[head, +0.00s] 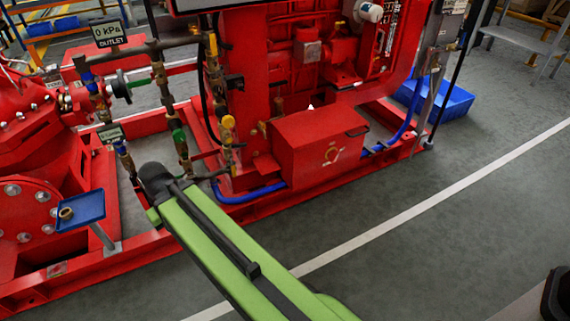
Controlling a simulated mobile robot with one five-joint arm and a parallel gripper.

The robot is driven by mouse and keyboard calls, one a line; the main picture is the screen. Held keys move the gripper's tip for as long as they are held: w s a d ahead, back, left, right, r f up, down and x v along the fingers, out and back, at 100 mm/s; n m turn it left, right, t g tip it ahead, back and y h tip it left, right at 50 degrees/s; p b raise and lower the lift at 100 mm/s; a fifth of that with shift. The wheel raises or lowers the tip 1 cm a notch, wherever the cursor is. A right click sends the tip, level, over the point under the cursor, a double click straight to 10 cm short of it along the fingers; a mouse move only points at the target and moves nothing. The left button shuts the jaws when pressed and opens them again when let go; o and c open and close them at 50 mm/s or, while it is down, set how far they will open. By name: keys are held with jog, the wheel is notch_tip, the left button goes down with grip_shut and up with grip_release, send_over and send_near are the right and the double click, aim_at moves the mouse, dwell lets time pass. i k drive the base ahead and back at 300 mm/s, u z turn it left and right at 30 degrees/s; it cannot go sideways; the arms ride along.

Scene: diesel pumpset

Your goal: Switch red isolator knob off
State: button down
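A small round red knob (330,154) with a pale outline sits on the front face of a red box (300,150) at the base of the red pumpset. It is too small to read which way it is turned, and I cannot be sure that it is the isolator knob. My green arm reaches from the bottom edge up and left, ending in a dark rounded joint left of the box. My gripper cannot be made out, and nothing of mine touches the knob.
Pipes and valves with a yellow handle (228,122) stand just beyond my arm's end. A blue tray on a post (80,211) is at the left. A blue bin (452,100) is behind the frame at right. Grey floor (440,235) in front is clear.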

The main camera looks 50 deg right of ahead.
aim_at(332, 154)
jog(key=z, duration=1.45)
jog(key=k, duration=0.65)
jog(key=u, duration=0.95)
jog(key=i, duration=1)
jog(key=z, duration=0.1)
